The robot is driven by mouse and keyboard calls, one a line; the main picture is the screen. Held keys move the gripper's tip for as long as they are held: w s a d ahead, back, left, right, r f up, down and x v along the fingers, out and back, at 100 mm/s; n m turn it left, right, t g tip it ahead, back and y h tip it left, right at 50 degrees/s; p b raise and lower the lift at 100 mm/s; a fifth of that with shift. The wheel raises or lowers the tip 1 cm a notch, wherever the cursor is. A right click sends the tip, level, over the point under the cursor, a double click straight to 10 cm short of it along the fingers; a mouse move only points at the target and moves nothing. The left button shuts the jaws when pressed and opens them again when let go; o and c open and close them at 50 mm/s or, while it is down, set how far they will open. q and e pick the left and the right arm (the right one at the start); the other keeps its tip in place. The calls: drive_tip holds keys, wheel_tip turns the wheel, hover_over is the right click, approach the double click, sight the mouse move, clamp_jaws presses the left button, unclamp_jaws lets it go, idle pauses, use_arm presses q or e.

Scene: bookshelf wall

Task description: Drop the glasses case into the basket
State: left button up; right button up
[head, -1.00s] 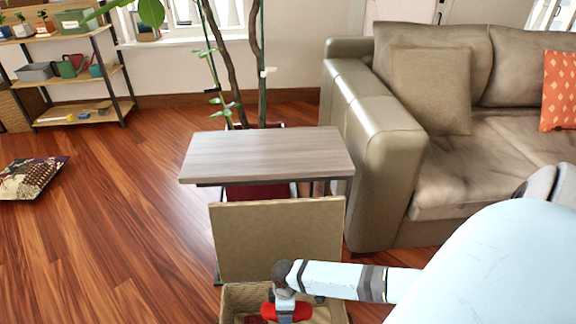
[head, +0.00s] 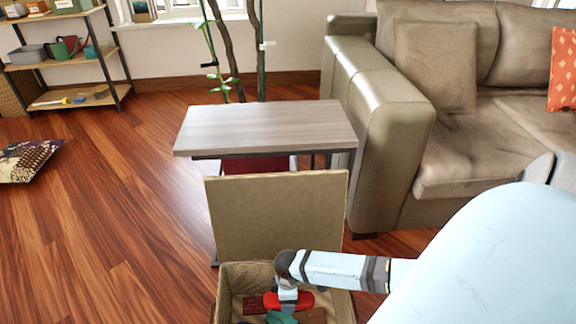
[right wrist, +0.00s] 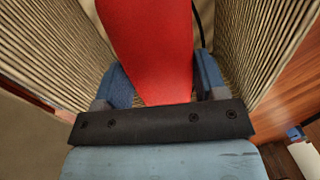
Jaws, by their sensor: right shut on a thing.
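The red glasses case (head: 304,298) is in my right gripper (head: 288,303), inside the opening of the woven basket (head: 229,290). The basket's lid (head: 275,215) stands open behind it. In the right wrist view the red case (right wrist: 150,45) lies between the two blue fingers of my right gripper (right wrist: 162,80), with ribbed basket walls (right wrist: 245,45) on both sides. I cannot tell whether the case touches the contents below. My left gripper is not in view.
Inside the basket lie a dark red item (head: 253,305), a green item (head: 282,318) and a brown item (head: 315,316). A small side table (head: 265,128) stands behind the lid. A sofa (head: 385,120) is at the right.

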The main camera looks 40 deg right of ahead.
drive_tip(key=o, duration=1)
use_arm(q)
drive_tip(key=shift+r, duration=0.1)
use_arm(e)
drive_tip(key=shift+r, duration=0.15)
drive_tip(key=r+p, duration=0.1)
drive_tip(key=r, duration=0.1)
drive_tip(key=r+p, duration=0.1)
drive_tip(key=r, duration=0.1)
drive_tip(key=shift+w+d+p, duration=0.15)
drive_tip(key=shift+w+p, duration=0.05)
drive_tip(key=shift+p, duration=0.1)
use_arm(q)
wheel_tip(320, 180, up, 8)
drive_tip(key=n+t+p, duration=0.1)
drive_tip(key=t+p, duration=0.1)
drive_tip(key=p, duration=0.2)
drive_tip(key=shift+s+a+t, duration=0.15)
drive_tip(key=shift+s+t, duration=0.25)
use_arm(e)
drive_tip(key=r, duration=0.6)
drive_tip(key=d+r, duration=0.1)
drive_tip(key=r, duration=0.2)
drive_tip(key=shift+w+r, duration=0.25)
drive_tip(key=shift+w, duration=0.15)
